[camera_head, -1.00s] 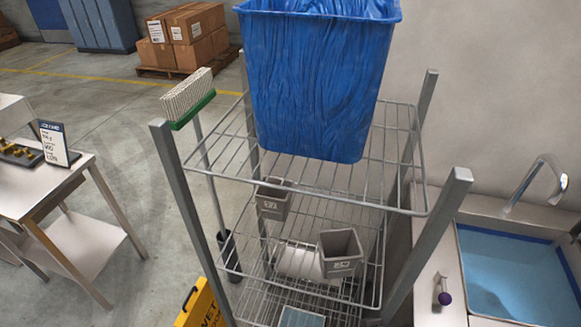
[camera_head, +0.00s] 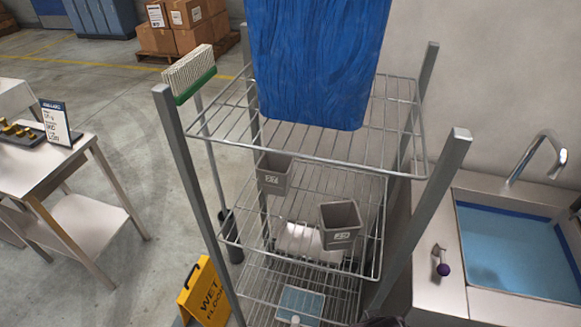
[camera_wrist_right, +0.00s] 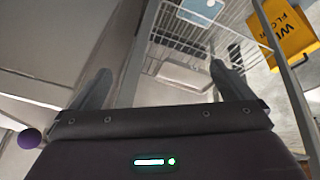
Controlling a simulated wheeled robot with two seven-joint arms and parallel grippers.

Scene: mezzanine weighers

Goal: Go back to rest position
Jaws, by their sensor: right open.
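My right gripper (camera_wrist_right: 160,85) shows in the right wrist view. Its two dark fingers are spread wide apart with nothing between them. The wire shelf rack (camera_wrist_right: 185,45) is beyond the fingers in that view. A dark part, probably of my right arm, just shows at the bottom edge of the head view, in front of the rack (camera_head: 452,150). My left gripper is not in view.
A yellow wet-floor sign (camera_head: 206,294) is left of the rack. A sink (camera_head: 515,250) is right, a steel table (camera_head: 50,170) left.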

